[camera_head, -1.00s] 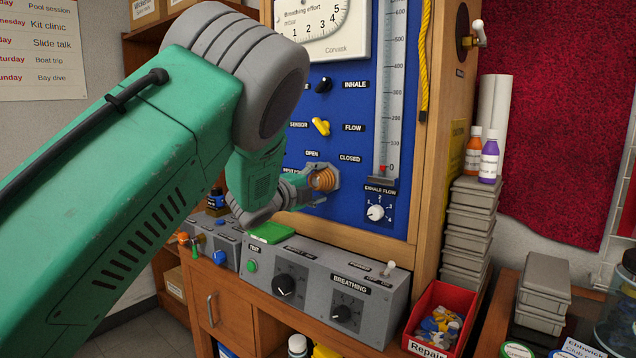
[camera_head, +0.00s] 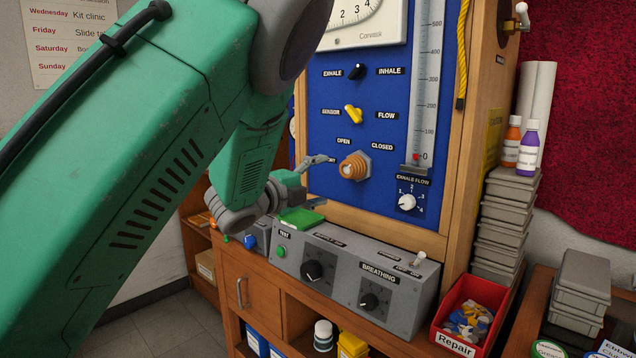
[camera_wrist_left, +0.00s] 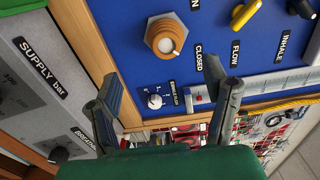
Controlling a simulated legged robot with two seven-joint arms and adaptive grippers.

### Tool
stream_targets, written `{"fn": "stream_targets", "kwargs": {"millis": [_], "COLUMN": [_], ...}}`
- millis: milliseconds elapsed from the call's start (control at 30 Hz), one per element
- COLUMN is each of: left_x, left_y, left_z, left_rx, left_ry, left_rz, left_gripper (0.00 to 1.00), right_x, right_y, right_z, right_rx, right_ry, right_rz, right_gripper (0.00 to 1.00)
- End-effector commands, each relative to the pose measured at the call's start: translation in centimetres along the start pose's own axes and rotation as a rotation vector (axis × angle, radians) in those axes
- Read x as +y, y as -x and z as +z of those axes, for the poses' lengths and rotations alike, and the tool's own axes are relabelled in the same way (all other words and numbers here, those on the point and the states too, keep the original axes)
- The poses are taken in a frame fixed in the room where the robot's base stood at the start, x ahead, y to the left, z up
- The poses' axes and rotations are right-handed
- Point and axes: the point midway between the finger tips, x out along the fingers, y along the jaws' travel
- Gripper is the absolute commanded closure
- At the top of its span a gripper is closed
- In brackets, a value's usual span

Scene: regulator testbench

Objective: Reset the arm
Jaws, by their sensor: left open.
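My left arm (camera_head: 130,140) is green and grey and comes in from the left in the head view. Its gripper (camera_head: 312,182) is open and empty in front of the blue panel (camera_head: 320,100), left of the orange fitting (camera_head: 352,167) and apart from it. In the left wrist view the two fingers of the gripper (camera_wrist_left: 160,92) are spread wide. The orange fitting (camera_wrist_left: 165,36) with its hexagonal collar shows beyond them, with the exhale flow knob (camera_wrist_left: 154,101) between the fingertips in the picture. My right gripper is not in view.
A grey control box (camera_head: 335,276) with black knobs stands below the panel, with a green pad (camera_head: 301,218) beside my gripper. A red repair bin (camera_head: 466,312), stacked grey boxes (camera_head: 500,225) and two bottles (camera_head: 527,145) are on the right. The room before the panel's right side is clear.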

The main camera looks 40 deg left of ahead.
Motion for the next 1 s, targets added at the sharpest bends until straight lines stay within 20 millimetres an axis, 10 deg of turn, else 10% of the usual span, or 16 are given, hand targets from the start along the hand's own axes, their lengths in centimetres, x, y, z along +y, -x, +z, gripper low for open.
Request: {"fn": "stream_targets", "kwargs": {"millis": [700,867,1000], "left_x": [0.5,6.4,16.2], "left_y": [0.7,0.9,3.0], "left_z": [-0.1,-0.8,-2.6], "left_rx": [-0.002,-0.048,-0.152], "left_ry": [0.011,0.152,0.393], "left_rz": [0.009,0.115,0.298], "left_gripper": [0.31,0.31,0.31], "right_x": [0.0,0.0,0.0], "right_y": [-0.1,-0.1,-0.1], "right_z": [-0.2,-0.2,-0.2], "right_rx": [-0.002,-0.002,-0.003], "right_ry": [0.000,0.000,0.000], "right_rz": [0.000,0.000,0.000], "right_gripper": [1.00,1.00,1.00]}}
